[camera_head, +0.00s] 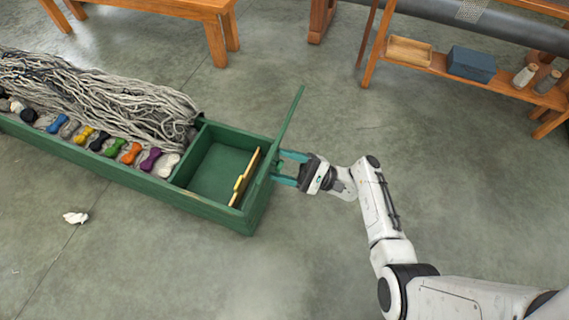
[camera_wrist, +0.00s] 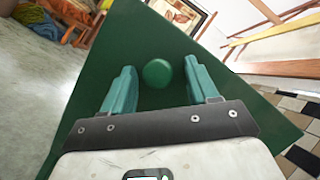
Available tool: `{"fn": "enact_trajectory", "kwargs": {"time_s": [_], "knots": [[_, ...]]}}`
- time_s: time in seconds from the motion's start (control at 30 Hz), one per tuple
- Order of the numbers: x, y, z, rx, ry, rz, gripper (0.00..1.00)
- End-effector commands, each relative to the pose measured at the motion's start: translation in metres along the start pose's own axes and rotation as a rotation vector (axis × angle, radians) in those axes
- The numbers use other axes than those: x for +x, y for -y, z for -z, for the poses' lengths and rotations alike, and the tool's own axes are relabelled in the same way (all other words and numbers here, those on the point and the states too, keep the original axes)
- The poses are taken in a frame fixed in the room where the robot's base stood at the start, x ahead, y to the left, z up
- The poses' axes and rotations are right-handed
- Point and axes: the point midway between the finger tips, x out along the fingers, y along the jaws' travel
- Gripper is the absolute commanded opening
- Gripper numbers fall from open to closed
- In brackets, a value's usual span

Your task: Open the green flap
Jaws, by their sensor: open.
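The green flap (camera_head: 290,128) stands raised at the right end of the long green box (camera_head: 222,212), seen nearly edge-on in the head view. The compartment beside it is open at the top. In the wrist view, the flap's flat green face (camera_wrist: 150,30) fills the middle, with a round green knob (camera_wrist: 157,73) on it. My gripper (camera_head: 279,167), with teal fingers, is on the flap's outer right side. It is open, and in the wrist view its fingers (camera_wrist: 158,68) stand on either side of the knob with gaps on both sides.
Grey yarn (camera_head: 100,90) and several coloured skeins (camera_head: 115,147) fill the box's left part. A yellow piece (camera_head: 242,178) lies in the right compartment. A wooden shelf (camera_head: 440,66) stands at the back right, and a bench (camera_head: 200,8) at the back. The floor in front is mostly clear.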

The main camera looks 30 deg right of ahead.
Motion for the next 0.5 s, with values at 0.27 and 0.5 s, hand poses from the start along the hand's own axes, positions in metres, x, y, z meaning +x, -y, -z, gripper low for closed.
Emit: {"fn": "enact_trajectory", "kwargs": {"time_s": [0.27, 0.5], "knots": [[-0.023, 0.0, 0.001, -0.002, -0.002, 0.003, 0.59], [-0.07, 0.0, 0.002, -0.002, -0.003, 0.003, 0.59]]}}
